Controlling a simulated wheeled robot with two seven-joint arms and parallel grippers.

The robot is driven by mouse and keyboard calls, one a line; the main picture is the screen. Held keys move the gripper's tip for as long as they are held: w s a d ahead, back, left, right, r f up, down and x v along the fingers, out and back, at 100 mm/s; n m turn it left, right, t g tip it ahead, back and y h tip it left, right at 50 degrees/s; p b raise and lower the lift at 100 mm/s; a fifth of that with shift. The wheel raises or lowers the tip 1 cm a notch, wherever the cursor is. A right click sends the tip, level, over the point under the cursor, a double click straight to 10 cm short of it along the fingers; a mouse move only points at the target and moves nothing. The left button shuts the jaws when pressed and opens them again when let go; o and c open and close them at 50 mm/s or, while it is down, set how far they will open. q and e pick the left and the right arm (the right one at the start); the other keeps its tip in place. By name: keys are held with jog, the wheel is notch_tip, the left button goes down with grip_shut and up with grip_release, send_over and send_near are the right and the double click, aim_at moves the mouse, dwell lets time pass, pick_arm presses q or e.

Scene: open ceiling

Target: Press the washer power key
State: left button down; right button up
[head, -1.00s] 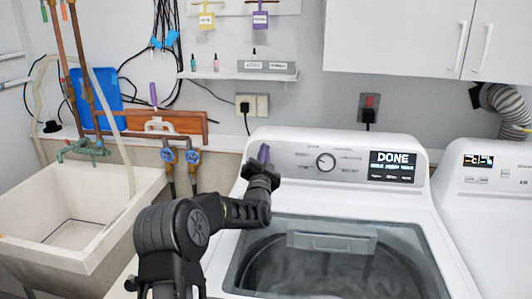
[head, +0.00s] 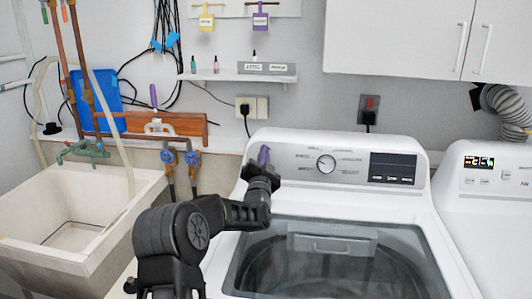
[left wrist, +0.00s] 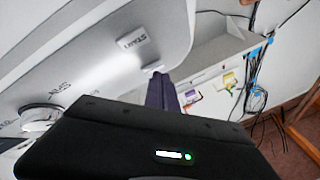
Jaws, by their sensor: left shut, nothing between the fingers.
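The white washer (head: 435,235) stands in the middle right of the head view. Its control panel has a round knob (head: 326,163) and a display (head: 393,168) that is dark except for small marks along its bottom. My left gripper (head: 264,155) is shut at the left end of the panel, its purple fingertips in front of it. In the left wrist view the purple fingers (left wrist: 161,92) point at a small pale key (left wrist: 153,68), touching or very close. A key marked START (left wrist: 133,38) is beside it. The power key's label is not readable. My right gripper is not in view.
A second white machine (head: 490,215) stands at the right. A utility sink (head: 60,235) is at the left, with pipes and blue valves (head: 168,156) behind. A small shelf (head: 215,76) and wall cabinets (head: 395,35) hang above. The washer's dark glass lid (head: 330,265) is in front.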

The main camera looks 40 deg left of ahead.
pick_arm(q)
jog(key=shift+s+d+r, duration=0.1)
jog(key=shift+s+d, duration=0.1)
jog(key=shift+s, duration=0.15)
jog(key=shift+s, duration=0.1)
jog(key=shift+s+d+r+b, duration=0.35)
jog(key=shift+s+d, duration=0.1)
jog(key=shift+s, duration=0.35)
jog(key=shift+s+d+r+b, duration=0.2)
jog(key=shift+s+d+r, duration=0.25)
jog(key=shift+s, duration=0.3)
jog(key=shift+s+d+r+b, duration=0.3)
jog(key=shift+s+d, duration=0.2)
jog(key=shift+s, duration=0.3)
